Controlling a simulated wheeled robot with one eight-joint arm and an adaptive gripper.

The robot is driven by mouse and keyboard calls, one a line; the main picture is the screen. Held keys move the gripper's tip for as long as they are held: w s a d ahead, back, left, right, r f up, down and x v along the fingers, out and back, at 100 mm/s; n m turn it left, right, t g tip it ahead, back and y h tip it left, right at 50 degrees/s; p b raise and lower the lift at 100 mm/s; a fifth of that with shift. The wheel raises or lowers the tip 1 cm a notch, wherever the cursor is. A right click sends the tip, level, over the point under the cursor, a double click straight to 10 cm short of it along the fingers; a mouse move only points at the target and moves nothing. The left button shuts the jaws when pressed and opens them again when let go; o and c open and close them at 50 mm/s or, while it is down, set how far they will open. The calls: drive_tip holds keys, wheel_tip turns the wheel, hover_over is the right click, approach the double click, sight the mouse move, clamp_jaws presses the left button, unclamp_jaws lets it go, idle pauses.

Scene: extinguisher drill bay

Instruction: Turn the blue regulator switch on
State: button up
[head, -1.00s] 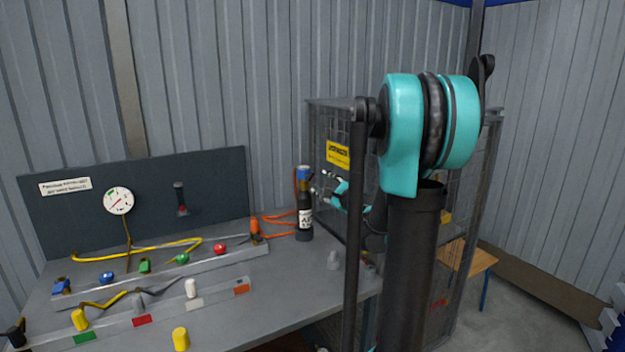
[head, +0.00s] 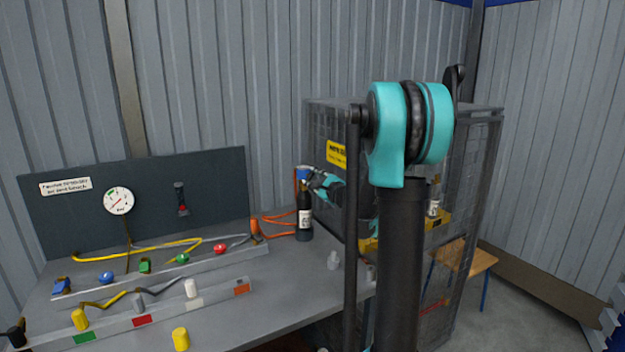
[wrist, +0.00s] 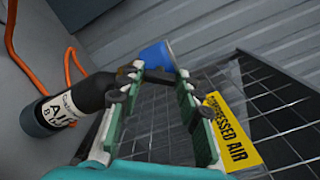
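A dark air bottle with a white label (head: 305,215) stands at the right back of the bench. A blue cap-like knob (head: 302,173) tops it. In the wrist view the bottle (wrist: 70,108) lies across the picture at left, and the blue knob (wrist: 157,56) shows just beyond my fingertips. My gripper (wrist: 158,78) is open, its two green-padded fingers apart and pointing at the knob. Whether a finger touches the knob I cannot tell. In the head view my gripper (head: 314,180) is beside the bottle top, on its right, partly hiding it.
A wire mesh cage (head: 470,200) with a yellow sign (head: 337,155) stands close right of the bottle. An orange hose (head: 275,222) runs from the bottle along the bench (head: 250,310). Rails with coloured knobs and a gauge (head: 118,201) are at left.

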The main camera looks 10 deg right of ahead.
drive_tip(key=c, duration=0.6)
drive_tip(key=shift+n, duration=3.7)
drive_tip(key=o, duration=1.2)
drive_tip(key=shift+c, duration=0.2)
drive_tip(key=shift+s, duration=0.1)
